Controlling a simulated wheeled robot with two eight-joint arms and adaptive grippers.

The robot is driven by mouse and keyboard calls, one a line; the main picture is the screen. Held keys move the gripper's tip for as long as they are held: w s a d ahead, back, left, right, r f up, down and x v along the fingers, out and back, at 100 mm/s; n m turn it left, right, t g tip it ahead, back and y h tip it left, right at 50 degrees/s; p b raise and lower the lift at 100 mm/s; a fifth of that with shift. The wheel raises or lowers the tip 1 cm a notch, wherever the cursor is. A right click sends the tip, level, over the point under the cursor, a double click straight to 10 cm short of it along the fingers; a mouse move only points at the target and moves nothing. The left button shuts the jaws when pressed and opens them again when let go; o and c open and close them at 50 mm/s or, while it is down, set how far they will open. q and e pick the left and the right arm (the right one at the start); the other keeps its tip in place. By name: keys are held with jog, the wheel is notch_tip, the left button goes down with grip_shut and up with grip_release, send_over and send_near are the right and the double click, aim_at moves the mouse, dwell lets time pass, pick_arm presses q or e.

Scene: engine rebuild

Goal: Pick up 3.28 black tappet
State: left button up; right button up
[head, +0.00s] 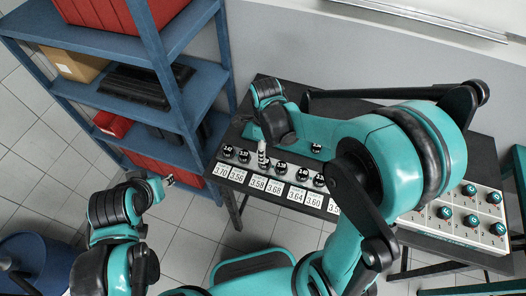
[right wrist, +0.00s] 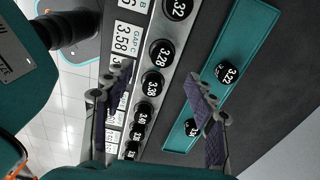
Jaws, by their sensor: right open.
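The black 3.28 tappet (right wrist: 160,53) is a round disc with white figures, standing in a row on a pale strip in the right wrist view. My right gripper (right wrist: 158,74) is open and empty, with one purple-padded finger on each side of the row. The 3.28 tappet shows just beyond the fingertips, not held. In the head view my right gripper (head: 263,155) points down at the row; I cannot make out the 3.28 tappet there. My left gripper (head: 168,181) is over the floor at left, too small to tell its opening.
Other black tappets, 3.32 (right wrist: 178,6) and 3.38 (right wrist: 152,84), stand close beside it. A teal tray (right wrist: 240,35) holds the 3.22 tappet (right wrist: 228,72). Number cards (head: 258,183) line the dark table's front. A blue shelf (head: 190,110) stands left; a knob panel (head: 455,222) sits right.

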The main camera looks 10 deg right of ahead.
jog(key=f+b, duration=0.2)
jog(key=f, duration=0.5)
jog(key=shift+w+f+b, duration=0.15)
jog(key=shift+w+b, duration=0.05)
jog(key=shift+b, duration=0.15)
jog(key=c, duration=1.3)
